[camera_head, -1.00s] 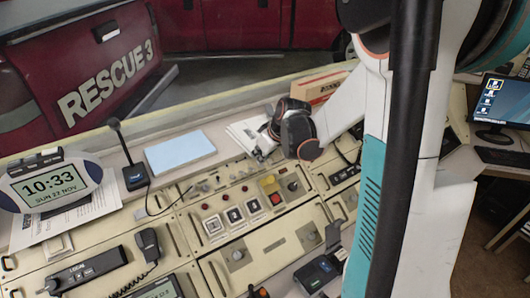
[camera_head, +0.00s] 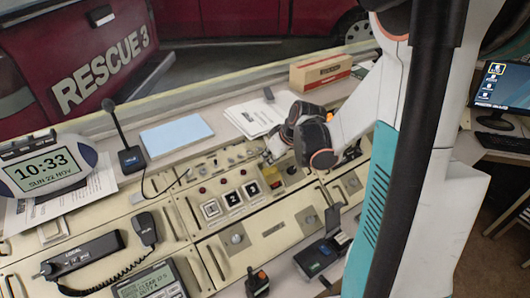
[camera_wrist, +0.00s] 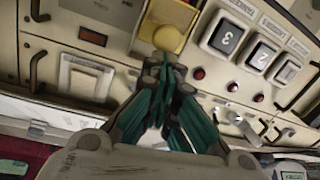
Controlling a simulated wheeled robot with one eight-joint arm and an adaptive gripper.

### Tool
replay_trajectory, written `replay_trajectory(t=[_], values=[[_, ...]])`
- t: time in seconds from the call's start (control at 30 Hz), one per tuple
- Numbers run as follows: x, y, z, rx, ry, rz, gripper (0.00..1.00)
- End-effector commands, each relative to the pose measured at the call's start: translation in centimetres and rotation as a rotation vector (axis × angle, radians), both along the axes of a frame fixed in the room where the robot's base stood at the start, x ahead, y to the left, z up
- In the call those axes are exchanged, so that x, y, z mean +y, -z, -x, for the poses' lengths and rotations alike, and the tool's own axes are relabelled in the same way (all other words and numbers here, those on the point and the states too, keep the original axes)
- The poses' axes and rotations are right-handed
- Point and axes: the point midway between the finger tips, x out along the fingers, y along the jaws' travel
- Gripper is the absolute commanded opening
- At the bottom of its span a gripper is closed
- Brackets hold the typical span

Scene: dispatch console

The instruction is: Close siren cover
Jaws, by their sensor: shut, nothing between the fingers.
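The yellow siren cover (camera_head: 271,173) is on the cream console, right of the numbered buttons, with a red spot at its lower edge. In the wrist view the yellow cover (camera_wrist: 176,14) is at top centre, with a rounded yellow part (camera_wrist: 164,39) below it. I cannot tell for sure how far it is tilted. My gripper (camera_wrist: 165,68) is shut and empty, its fingertips right beside the rounded yellow part; contact is unclear. In the head view my gripper (camera_head: 272,153) is small, just behind the cover, partly hidden by my wrist.
Three numbered buttons (camera_head: 231,199) sit left of the cover. Small red indicators and toggle switches lie near the fingers in the wrist view. Papers (camera_head: 250,118) and a cardboard box (camera_head: 320,71) lie behind. A desk microphone (camera_head: 131,158) stands to the left.

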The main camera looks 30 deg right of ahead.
Motion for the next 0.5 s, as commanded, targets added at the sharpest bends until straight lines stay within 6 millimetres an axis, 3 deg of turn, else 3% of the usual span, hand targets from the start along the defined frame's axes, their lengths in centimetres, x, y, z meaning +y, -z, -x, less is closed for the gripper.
replay_trajectory(t=[0.03,0.13,0.5], values=[[0.0,1.0,1.0,0.0,0.002,-0.001,0.0],[-0.1,1.7,2.1,0.0,0.001,0.0,0.0],[0.0,1.5,2.2,-0.001,-0.001,-0.001,0.0]])
